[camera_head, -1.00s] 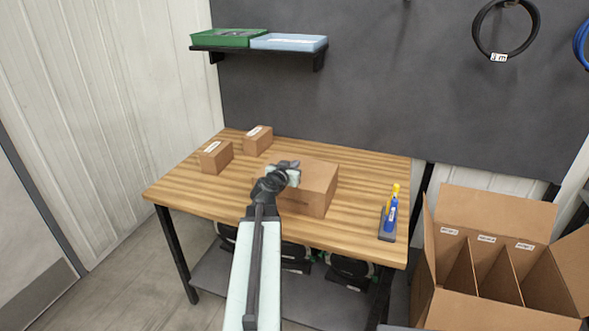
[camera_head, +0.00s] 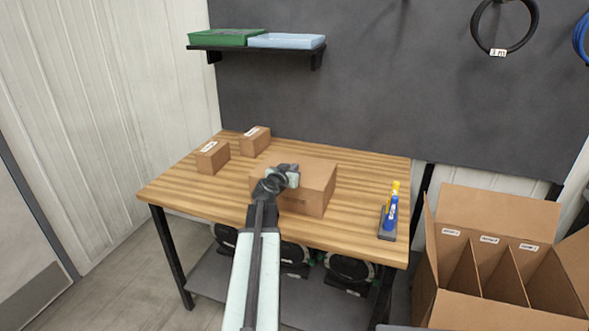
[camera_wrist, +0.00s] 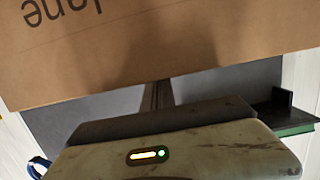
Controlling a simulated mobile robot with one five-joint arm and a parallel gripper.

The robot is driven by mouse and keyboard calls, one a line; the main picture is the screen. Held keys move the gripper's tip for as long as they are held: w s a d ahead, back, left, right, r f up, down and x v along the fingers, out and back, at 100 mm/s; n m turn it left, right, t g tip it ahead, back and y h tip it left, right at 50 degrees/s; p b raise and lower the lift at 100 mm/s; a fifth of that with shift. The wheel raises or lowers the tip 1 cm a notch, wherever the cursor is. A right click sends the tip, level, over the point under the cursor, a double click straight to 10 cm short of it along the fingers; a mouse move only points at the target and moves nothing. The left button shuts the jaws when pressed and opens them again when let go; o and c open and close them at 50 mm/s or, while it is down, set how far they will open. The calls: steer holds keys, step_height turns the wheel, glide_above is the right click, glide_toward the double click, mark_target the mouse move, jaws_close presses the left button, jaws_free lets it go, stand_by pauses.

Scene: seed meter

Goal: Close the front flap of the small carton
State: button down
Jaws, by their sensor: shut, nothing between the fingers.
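The small carton (camera_head: 316,190) is a plain brown box on the wooden table. Its top looks closed over, and dark print shows on its front face. My gripper (camera_head: 290,176) is shut and empty, at the carton's near left side, covering part of its top and front. In the wrist view the carton's printed cardboard (camera_wrist: 190,40) fills the upper part, with upside-down lettering. My narrow shut fingers (camera_wrist: 158,95) point at that cardboard, very close to it. I cannot tell whether they touch it, or how far the front flap stands from closed.
Two smaller labelled boxes (camera_head: 212,158) (camera_head: 255,141) stand at the table's back left. A holder with yellow and blue markers (camera_head: 388,222) is at the right. A large open divided box (camera_head: 480,305) stands right of the table. Table surface (camera_head: 365,185) right of the carton is clear.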

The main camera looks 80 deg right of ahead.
steer(key=shift+f+b, duration=0.45)
steer(key=shift+f, duration=0.15)
steer(key=shift+s+a+r, duration=0.15)
